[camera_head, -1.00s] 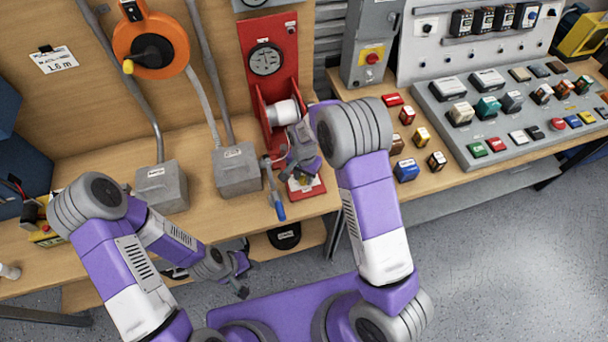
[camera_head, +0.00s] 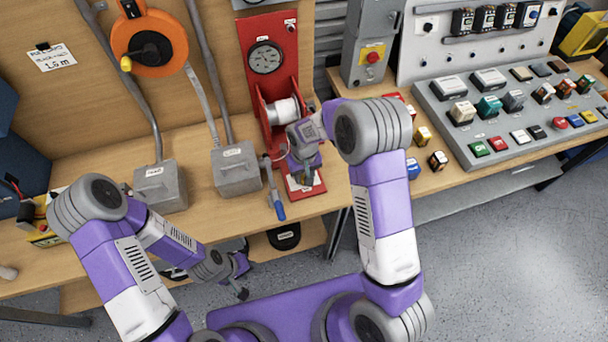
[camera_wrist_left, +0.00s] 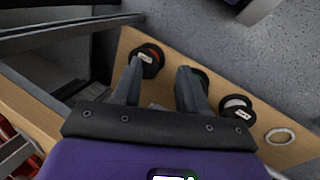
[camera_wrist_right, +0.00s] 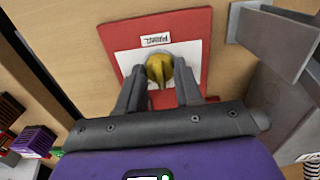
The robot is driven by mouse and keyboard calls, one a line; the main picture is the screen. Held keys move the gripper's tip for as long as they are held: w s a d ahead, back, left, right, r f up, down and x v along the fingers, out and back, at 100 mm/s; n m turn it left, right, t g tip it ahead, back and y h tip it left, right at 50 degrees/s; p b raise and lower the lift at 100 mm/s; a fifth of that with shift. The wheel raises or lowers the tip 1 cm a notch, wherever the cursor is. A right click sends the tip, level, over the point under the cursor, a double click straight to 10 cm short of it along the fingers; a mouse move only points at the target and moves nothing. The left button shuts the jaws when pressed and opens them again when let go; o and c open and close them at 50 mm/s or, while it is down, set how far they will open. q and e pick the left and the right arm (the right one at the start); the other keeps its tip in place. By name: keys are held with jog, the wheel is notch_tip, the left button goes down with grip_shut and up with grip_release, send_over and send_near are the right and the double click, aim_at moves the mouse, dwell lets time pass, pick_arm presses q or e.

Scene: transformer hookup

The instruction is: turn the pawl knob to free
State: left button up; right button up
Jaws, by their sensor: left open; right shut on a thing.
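The pawl knob (camera_wrist_right: 159,68) is yellow and stands on a white card on a red plate (camera_wrist_right: 115,33) in the right wrist view. My right gripper (camera_wrist_right: 158,82) is shut on the knob, with one finger on each side of it. In the head view the red plate (camera_head: 316,188) lies at the foot of the red winch stand (camera_head: 266,62), and my right gripper (camera_head: 306,178) hides the knob. My left gripper (camera_head: 243,287) is open and empty, low in front of the bench. Its spread fingers show in the left wrist view (camera_wrist_left: 161,70).
A lever with a blue grip (camera_head: 280,211) hangs beside the plate on the left. Grey boxes (camera_head: 237,172) stand further left. Coloured blocks and a button panel (camera_head: 500,120) lie to the right. In the left wrist view, spools (camera_wrist_left: 147,58) sit on a wooden shelf below.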

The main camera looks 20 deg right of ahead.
jog(key=n, duration=0.4)
jog(key=shift+n, duration=2.2)
jog(key=o, duration=1.1)
jog(key=shift+c, duration=0.2)
notch_tip(320, 180, up, 8)
jog(key=shift+f+p, duration=0.15)
jog(key=shift+p, duration=0.2)
jog(key=shift+f, duration=0.1)
